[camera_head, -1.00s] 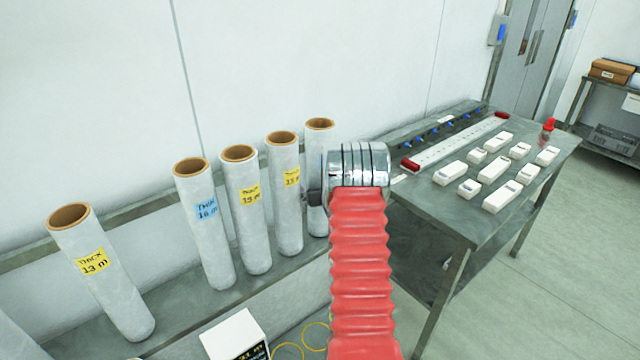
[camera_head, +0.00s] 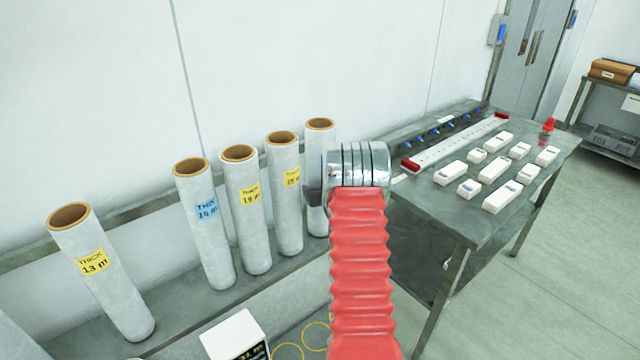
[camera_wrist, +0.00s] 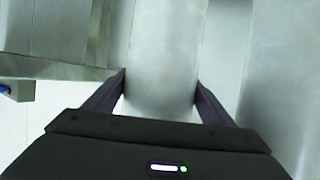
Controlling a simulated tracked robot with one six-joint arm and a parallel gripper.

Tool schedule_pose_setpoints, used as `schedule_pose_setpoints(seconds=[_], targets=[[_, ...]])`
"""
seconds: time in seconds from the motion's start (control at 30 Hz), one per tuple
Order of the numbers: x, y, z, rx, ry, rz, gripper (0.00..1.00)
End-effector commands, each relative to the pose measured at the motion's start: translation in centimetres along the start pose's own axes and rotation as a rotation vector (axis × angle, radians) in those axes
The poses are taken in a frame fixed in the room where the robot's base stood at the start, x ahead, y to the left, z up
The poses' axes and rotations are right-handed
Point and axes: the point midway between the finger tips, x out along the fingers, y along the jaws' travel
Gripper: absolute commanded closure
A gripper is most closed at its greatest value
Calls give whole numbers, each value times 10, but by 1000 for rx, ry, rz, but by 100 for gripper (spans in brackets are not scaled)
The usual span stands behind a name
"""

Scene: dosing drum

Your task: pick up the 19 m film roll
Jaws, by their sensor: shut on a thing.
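Several pale film rolls with brown open ends stand upright in a row on a grey shelf (camera_head: 170,305). The rightmost roll (camera_head: 319,150) is partly hidden behind my wrist, and its label does not show. My gripper (camera_wrist: 160,82) is shut on a roll (camera_wrist: 165,45), with one finger on each side; in the head view it is mostly hidden at the rightmost roll. The third roll from the left (camera_head: 246,210) has a yellow THICK label that seems to read 19 m, but the digits are blurred.
Another yellow-labelled roll (camera_head: 285,195) stands just left of the gripped one. The THICK 13 m roll (camera_head: 100,270) is far left. A white box with a display (camera_head: 233,335) is in front. A metal table (camera_head: 425,215) with white blocks stands at right.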

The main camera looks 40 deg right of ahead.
Motion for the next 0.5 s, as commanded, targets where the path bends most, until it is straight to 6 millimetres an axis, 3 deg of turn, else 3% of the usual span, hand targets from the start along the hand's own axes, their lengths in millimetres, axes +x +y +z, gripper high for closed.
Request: schedule_pose_setpoints(seconds=[0.23, 0.5], targets=[[0, 0, 0, 1, 0, 1, 86], [0, 0, -5, 0, 8, 0, 86]])
